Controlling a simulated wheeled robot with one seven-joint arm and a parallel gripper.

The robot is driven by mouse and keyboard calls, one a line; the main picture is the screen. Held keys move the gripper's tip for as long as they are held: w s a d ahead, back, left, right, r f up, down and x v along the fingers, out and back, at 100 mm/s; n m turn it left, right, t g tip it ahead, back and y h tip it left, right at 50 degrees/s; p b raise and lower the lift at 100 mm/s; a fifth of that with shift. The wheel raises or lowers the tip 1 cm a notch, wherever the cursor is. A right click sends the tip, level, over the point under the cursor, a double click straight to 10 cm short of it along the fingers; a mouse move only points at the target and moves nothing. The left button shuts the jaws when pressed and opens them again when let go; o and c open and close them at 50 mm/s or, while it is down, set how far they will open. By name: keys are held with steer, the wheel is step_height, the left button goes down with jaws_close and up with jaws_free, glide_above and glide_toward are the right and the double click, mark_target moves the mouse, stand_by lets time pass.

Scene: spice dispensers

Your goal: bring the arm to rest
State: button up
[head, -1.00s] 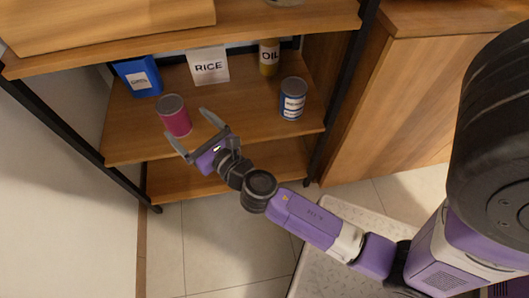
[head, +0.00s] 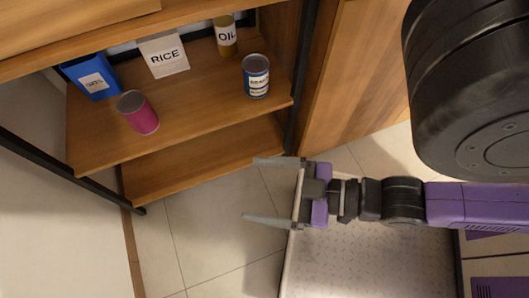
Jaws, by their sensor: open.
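My gripper (head: 262,190) is open and empty in the head view. Its two fingers point left, over the floor and the near edge of my base, apart from the shelf. My arm stretches from the right side of the picture, with its purple link at the right edge. A pink can (head: 138,112) stands on the middle shelf (head: 190,108) near its front edge, left of and beyond the gripper, with nothing touching it.
The same shelf holds a blue box (head: 91,77), a white RICE packet (head: 164,55), an OIL bottle (head: 226,36) and a blue-and-white can (head: 256,76). A wooden cabinet (head: 352,75) stands right of the shelf unit. The tiled floor (head: 205,230) in front is clear.

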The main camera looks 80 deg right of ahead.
steer(key=shift+s+r+m, duration=0.2)
steer(key=shift+m, duration=0.2)
